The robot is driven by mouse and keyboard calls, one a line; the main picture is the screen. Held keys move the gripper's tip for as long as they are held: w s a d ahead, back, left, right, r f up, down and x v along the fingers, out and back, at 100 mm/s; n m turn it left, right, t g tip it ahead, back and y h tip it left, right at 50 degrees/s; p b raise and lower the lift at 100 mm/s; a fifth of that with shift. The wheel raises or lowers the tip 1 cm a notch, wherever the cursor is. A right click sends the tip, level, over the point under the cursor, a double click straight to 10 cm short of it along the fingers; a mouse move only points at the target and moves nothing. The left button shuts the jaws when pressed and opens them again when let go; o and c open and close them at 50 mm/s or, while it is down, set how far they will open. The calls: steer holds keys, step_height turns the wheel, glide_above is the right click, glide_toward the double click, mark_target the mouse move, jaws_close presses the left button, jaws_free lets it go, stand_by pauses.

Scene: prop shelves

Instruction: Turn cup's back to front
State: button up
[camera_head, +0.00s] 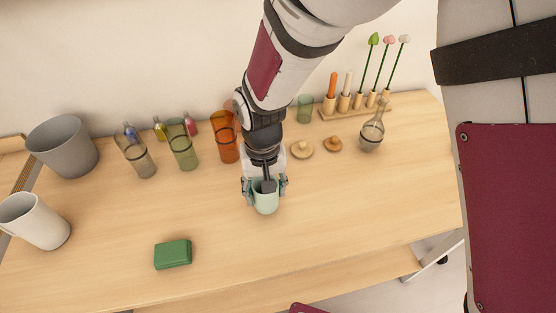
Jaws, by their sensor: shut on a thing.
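A pale mint-green cup (265,203) stands near the middle of the wooden table, seemingly upright. My gripper (264,187) reaches down from above and is shut on the cup, with its fingers at the cup's upper part. The gripper hides much of the cup's rim and far side. No handle or marking on the cup can be made out, so I cannot tell which way its back faces. Whether its base touches the table is hard to tell.
Tall glasses, an orange one (226,140) among them, stand behind on the left. A green block (173,254) lies front left. A white mug (36,221) stands far left. Wooden lids (302,149), a flask (371,135) and a flower rack (355,109) are back right. The table's right front is clear.

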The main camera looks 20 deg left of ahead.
steer(key=n+b, duration=0.2)
steer(key=shift+w+f+n, duration=0.1)
steer(key=shift+n, duration=0.2)
steer(key=n+b, duration=0.1)
steer(key=n, duration=0.7)
steer(key=shift+b, duration=0.3)
steer(key=n, duration=0.5)
steer(key=shift+f+b, duration=0.5)
steer(key=shift+f, duration=0.2)
steer(key=shift+f, duration=0.2)
steer(key=o, duration=1.4)
steer(key=shift+c, duration=0.2)
